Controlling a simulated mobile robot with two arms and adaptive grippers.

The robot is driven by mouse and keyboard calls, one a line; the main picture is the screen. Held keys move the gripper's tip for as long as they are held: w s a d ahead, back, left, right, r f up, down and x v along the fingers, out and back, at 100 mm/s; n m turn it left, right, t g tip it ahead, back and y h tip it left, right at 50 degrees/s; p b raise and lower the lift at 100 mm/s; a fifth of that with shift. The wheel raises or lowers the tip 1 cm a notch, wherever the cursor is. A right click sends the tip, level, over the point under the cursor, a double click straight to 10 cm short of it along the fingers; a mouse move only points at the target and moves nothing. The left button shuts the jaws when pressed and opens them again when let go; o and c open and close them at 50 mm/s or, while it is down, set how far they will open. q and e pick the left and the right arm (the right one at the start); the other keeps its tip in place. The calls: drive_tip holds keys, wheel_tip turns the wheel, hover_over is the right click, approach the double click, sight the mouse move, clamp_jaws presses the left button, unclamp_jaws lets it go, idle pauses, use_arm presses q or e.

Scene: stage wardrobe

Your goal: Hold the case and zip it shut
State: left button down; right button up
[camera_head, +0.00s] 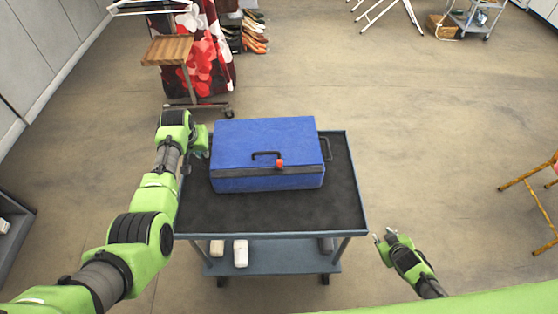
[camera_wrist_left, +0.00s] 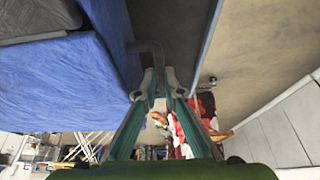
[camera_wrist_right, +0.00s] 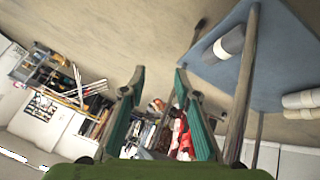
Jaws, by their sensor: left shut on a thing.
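The blue case (camera_head: 265,140) lies on the dark top of a cart, lid down. A dark zip band runs along its front, with a red zip pull (camera_head: 280,163) near the middle, below a black handle (camera_head: 266,154). My left gripper (camera_head: 201,153) is at the case's left side. In the left wrist view its fingers (camera_wrist_left: 155,85) are shut on a dark side handle (camera_wrist_left: 148,47) beside the blue case wall (camera_wrist_left: 60,85). My right gripper (camera_head: 383,235) is open and empty, right of the cart and away from the case; its spread fingers show in the right wrist view (camera_wrist_right: 160,78).
The cart (camera_head: 340,205) has bare top around the case and rolls of cloth (camera_head: 240,253) on its lower shelf. A rack with red clothing (camera_head: 210,65) and a wooden tray (camera_head: 167,50) stands behind at left. A wooden chair (camera_head: 540,205) is at far right.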

drive_tip(key=w+a+r+n+t+y, duration=0.15)
drive_tip(key=w+a+r+t, duration=0.25)
drive_tip(key=w+r, duration=0.75)
drive_tip(key=w+a+r+t+y, duration=0.2)
drive_tip(key=w+a+r+t, duration=0.15)
drive_tip(key=w+r, duration=0.8)
drive_tip(key=y, duration=0.6)
approach(281, 163)
drive_tip(key=shift+t, duration=0.25)
drive_tip(key=x, duration=1.1)
drive_tip(key=shift+s+a+f, duration=0.1)
drive_tip(key=shift+f, duration=0.2)
clamp_jaws()
